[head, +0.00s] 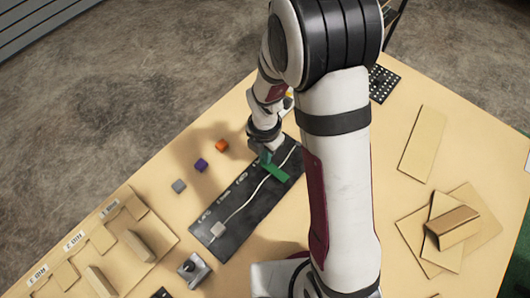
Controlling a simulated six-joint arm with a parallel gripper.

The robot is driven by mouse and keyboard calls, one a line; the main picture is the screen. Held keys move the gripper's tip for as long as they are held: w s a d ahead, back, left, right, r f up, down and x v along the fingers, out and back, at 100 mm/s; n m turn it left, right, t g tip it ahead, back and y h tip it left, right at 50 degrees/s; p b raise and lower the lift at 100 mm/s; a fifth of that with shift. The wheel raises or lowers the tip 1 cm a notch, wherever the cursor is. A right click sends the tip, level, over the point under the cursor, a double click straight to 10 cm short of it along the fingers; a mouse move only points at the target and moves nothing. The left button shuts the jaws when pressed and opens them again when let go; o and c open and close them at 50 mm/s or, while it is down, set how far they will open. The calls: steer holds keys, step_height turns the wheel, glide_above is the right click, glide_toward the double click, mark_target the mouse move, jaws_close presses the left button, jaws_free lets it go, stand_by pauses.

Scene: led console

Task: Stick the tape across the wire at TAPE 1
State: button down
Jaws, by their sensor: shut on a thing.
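A long black board (232,241) lies diagonally on the table, with a pale wire (243,208) running along it. Small white markings along its left edge are too small to read, so I cannot tell which is TAPE 1. A green strip of tape (276,173) is at the board's upper part, lying across the line of the wire. My gripper (265,157) is at the strip's upper left end and is shut on it. I cannot tell whether the strip touches the board. A small pale block (217,230) sits at the wire's lower end.
Orange (222,146), purple (201,165) and grey (179,186) cubes stand left of the board. A small dark device (193,268) stands below it. Labelled cardboard compartments (128,232) are at lower left. Cardboard sheets (423,140) and a cardboard block (452,227) lie at right. My arm hides the middle.

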steer(key=shift+f, duration=0.8)
stand_by(1.2)
steer(key=c, duration=1)
jaws_free()
steer(key=shift+o, duration=0.2)
step_height(320, 180, up, 16)
steer(key=s+d+r+m+y, duration=0.1)
steer(key=s+d+r+m, duration=0.1)
steer(key=s+m, duration=0.7)
steer(key=s+d+r+m, duration=0.2)
steer(key=s+m, duration=0.8)
steer(key=m, duration=1.3)
steer(key=shift+r+m+y, duration=0.25)
steer(key=shift+m+y, duration=0.05)
steer(key=shift+y, duration=0.1)
